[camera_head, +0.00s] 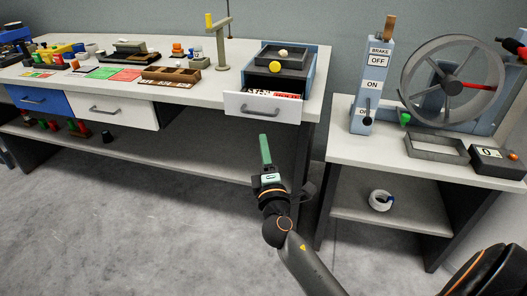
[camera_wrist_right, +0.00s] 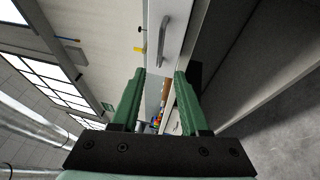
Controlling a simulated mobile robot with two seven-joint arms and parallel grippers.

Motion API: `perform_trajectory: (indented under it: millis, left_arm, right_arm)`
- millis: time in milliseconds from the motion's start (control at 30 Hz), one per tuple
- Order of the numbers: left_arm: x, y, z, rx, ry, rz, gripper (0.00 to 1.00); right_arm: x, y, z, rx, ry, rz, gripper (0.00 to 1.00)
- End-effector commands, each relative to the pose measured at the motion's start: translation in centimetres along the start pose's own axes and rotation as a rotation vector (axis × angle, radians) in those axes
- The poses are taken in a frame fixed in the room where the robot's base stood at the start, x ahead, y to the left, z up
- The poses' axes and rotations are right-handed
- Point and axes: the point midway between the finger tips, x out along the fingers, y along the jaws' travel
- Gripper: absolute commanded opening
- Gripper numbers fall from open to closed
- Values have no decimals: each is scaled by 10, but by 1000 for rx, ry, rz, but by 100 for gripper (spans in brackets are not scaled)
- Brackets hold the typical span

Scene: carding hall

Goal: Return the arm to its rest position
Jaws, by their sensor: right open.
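My right gripper (camera_head: 265,150) has green fingers and stands in front of the workbench, just below the white drawer at its right end. In the right wrist view its two fingers (camera_wrist_right: 160,98) are apart with nothing between them. The right arm comes up from the bottom of the head view, and the gripper points up and away from me. It appears apart from the drawer front. My left gripper is not in view.
The white drawer (camera_head: 262,107) is pulled out and holds small items. The long workbench (camera_head: 206,88) carries trays, cards and coloured parts. A side table (camera_head: 371,152) at the right holds a brake lever panel (camera_head: 375,68) and a spoked wheel (camera_head: 450,80). Grey floor (camera_head: 140,215) lies clear in front.

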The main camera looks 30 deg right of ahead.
Motion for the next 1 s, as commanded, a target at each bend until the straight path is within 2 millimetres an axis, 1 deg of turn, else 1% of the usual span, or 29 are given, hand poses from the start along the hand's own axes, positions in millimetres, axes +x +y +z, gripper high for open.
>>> perform_trajectory:
  millis: [633, 733, 767, 867, 967, 1000]
  left_arm:
    - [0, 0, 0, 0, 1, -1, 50]
    - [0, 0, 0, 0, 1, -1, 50]
    - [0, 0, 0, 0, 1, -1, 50]
    - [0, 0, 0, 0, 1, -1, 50]
    - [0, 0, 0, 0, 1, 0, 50]
    - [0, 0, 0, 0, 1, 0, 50]
  right_arm:
    - [1, -1, 1, 0, 1, 0, 45]
    - [-2, -6, -1, 18, 8, -16, 45]
    - [-5, -11, -2, 35, 14, -30, 45]
    - [-23, -38, -8, 138, 46, -118, 45]
    - [-56, -79, -19, 313, 86, -269, 45]
    - [-73, -96, -24, 391, 97, -341, 45]
